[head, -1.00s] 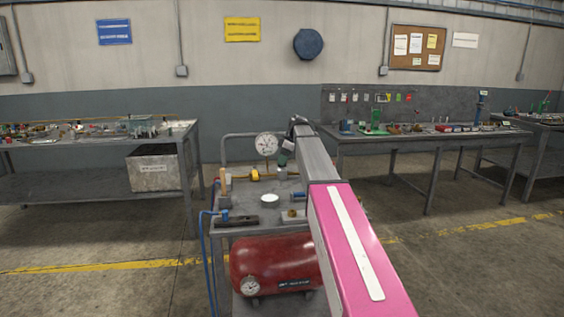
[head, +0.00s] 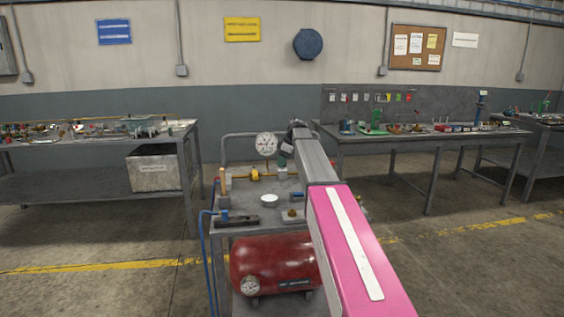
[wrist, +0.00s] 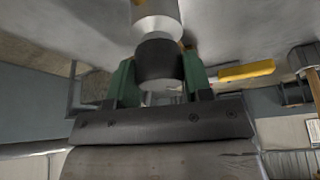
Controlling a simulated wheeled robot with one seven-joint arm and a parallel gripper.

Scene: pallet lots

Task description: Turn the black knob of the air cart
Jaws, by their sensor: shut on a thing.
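The black knob (wrist: 158,62) is a short dark cylinder on a silver stem. In the wrist view it sits between the two green fingers of my gripper (wrist: 157,85), which is shut on it from both sides. In the head view my gripper (head: 283,160) is over the back of the air cart (head: 245,229), pointing down, with the knob mostly hidden by the hand and fingers. The cart carries a red tank (head: 275,262) on its lower level. A round white gauge (head: 266,145) stands left of my gripper.
A yellow lever (wrist: 247,70) is close beside the fingers in the wrist view. Workbenches stand left (head: 90,190) and right (head: 400,144). The floor around is clear.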

